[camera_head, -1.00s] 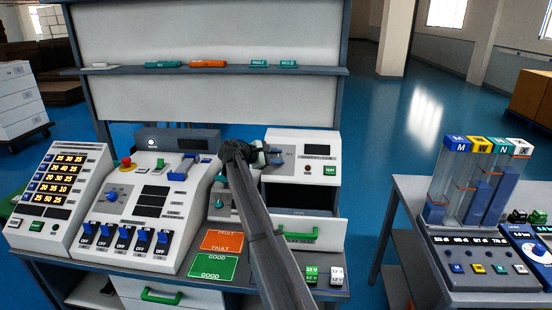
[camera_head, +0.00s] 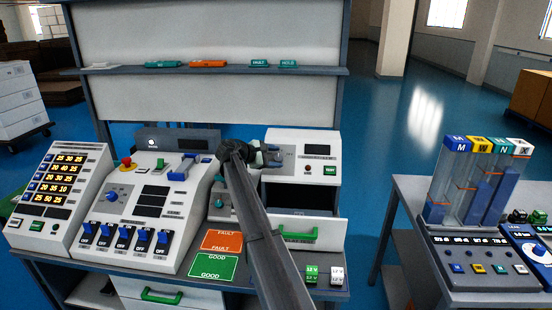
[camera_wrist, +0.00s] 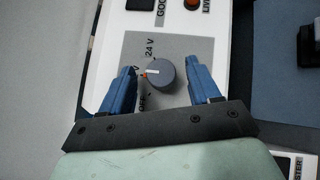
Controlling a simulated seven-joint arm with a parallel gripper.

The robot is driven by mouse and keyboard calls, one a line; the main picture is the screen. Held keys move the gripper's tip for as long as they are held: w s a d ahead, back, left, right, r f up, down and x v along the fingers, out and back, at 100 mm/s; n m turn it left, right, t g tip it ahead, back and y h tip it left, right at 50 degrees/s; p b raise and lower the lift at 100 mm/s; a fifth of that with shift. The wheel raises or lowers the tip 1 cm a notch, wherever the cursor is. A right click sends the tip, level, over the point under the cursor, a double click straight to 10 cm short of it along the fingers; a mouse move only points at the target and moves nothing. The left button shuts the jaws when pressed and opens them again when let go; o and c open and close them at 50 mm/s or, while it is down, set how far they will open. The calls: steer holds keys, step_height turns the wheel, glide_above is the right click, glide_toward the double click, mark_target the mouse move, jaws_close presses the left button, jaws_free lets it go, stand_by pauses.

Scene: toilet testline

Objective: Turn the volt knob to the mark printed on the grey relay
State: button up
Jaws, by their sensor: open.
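The volt knob (camera_wrist: 162,75) is a round grey dial on a grey plate in the wrist view. Its white pointer line points left, beside a small red mark. A "24 V" label is above it, "OFF" is below left, and another label ending in "V" is partly hidden by the left finger. My gripper (camera_wrist: 162,71) is open, with one blue finger on each side of the knob and visible gaps between. In the head view my gripper (camera_head: 268,158) is at the white tester, hiding the knob. The grey relay (camera_head: 337,276) stands at the bench's front right; its print is too small to read surely.
A green relay (camera_head: 311,275) stands left of the grey one. An open drawer with a green handle (camera_head: 299,236) is below the tester. Orange FAULT (camera_head: 221,241) and green GOOD (camera_head: 213,267) mats lie left of my arm. A sloped switch panel (camera_head: 150,215) stands further left.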

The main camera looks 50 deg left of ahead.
steer(key=d+v, duration=0.1)
steer(key=v, duration=1.1)
steer(key=shift+s+a+r, duration=0.2)
steer(key=shift+s+a, duration=0.2)
steer(key=shift+a, duration=0.15)
steer(key=shift+w, duration=0.1)
